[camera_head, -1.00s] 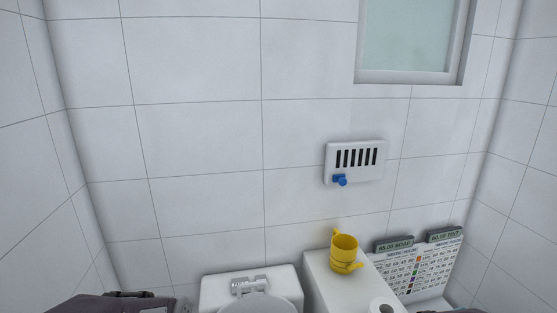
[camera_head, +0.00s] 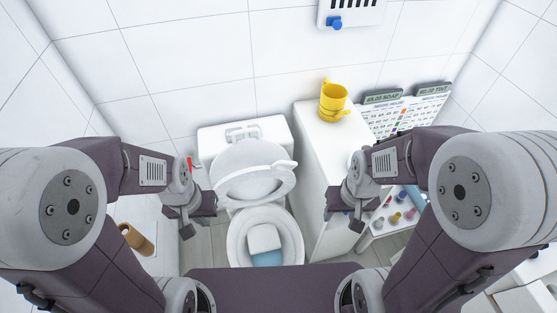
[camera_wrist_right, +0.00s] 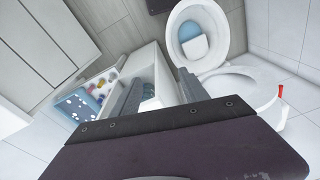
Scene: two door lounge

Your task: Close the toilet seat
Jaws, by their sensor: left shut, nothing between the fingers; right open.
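The white toilet stands ahead of me, with its bowl (camera_head: 265,241) open and a blue and white patch inside. The seat/lid part (camera_head: 252,172) is raised and leans back toward the tank (camera_head: 244,133). A pale handle-like piece sticks out at its right. The right wrist view shows the bowl (camera_wrist_right: 200,38) and a white ring (camera_wrist_right: 245,85) behind it. My left gripper (camera_head: 196,222) is shut and empty, left of the bowl and apart from it. My right gripper (camera_head: 342,214) is open and empty, right of the bowl; its two fingers (camera_wrist_right: 158,92) show in the wrist view.
A white cabinet (camera_head: 312,134) with a yellow cup (camera_head: 334,101) stands right of the toilet. A shelf with small colored items (camera_head: 392,217) is beyond my right gripper. A brown roll (camera_head: 137,240) is at left. A red-tipped piece (camera_wrist_right: 281,91) projects beside the toilet ring.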

